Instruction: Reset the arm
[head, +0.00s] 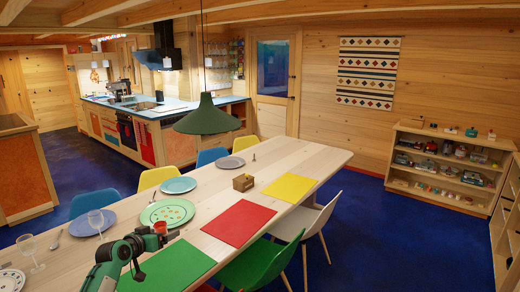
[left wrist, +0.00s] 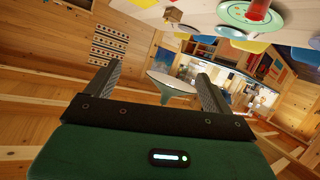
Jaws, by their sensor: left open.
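My left arm rises from the bottom left of the head view, with its dark green left gripper (head: 168,238) over the near side of the dining table (head: 310,160). In the left wrist view, which is tipped upside down, the two fingers of the left gripper (left wrist: 160,78) stand wide apart with nothing between them. The green pendant lamp shows beyond them. A red cup (head: 160,227) is close to the gripper in the head view, near the green patterned plate (head: 168,212). My right gripper is not in view.
The table carries green (head: 175,266), red (head: 238,222) and yellow (head: 290,187) mats, several plates, glasses and a small wooden box (head: 243,182). The lamp (head: 208,118) hangs above it. Chairs line both sides. Open blue floor (head: 400,240) lies to the right.

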